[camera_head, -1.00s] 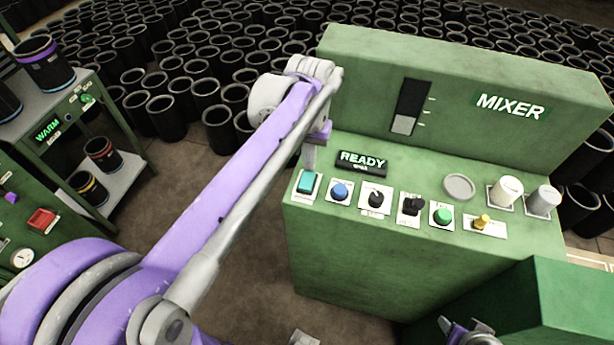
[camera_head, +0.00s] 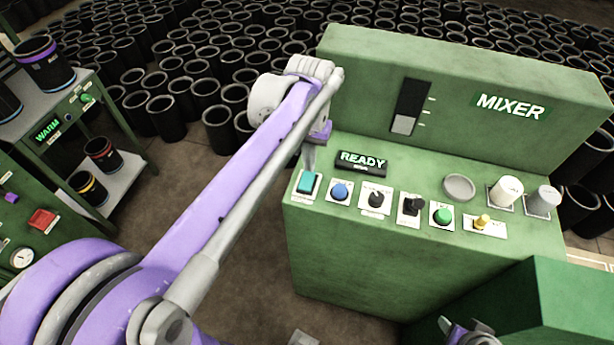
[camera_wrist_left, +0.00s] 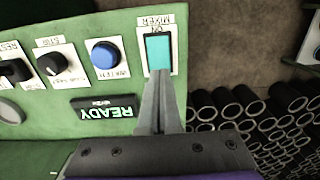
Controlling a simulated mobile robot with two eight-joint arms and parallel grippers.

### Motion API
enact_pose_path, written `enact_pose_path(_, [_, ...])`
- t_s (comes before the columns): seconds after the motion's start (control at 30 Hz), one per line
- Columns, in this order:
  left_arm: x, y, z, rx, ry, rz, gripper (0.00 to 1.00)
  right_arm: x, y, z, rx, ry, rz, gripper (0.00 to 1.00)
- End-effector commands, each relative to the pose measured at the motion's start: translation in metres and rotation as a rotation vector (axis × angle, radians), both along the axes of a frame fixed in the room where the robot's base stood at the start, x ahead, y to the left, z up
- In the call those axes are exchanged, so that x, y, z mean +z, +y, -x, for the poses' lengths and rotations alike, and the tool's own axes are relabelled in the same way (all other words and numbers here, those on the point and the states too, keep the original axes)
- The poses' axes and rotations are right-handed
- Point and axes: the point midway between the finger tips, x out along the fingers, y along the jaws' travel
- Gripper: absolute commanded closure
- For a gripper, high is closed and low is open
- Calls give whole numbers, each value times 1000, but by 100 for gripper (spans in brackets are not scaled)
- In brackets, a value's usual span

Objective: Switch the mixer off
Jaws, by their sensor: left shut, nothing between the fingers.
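The mixer (camera_head: 400,249) is a green cabinet with a sloping control panel and a MIXER sign. A teal rocker switch (camera_head: 307,184) sits at the panel's left end; in the left wrist view the switch (camera_wrist_left: 158,52) has a MIXER label beside it. My left gripper (camera_head: 309,168) is shut and empty, with its tips at the switch's far edge. In the left wrist view the closed fingers (camera_wrist_left: 157,78) overlap that edge; I cannot tell whether they press it. The READY display (camera_head: 361,162) is lit. My right gripper (camera_head: 460,330) is partly visible at the bottom edge.
Right of the switch are a blue button (camera_head: 340,191), a black knob (camera_head: 376,199), a black lever (camera_head: 411,205), a green button (camera_head: 442,215) and a yellow toggle (camera_head: 482,221). A WARM station (camera_head: 80,125) stands left. Many black sleeves fill the floor behind.

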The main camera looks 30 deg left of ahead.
Motion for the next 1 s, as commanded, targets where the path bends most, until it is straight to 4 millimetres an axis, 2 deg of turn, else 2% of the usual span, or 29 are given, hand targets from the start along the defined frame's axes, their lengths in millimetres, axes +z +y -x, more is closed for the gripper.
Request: enact_pose_path(1.0, [-9,0,0,0,0,0,100,-6,0,1,0,3,0,47])
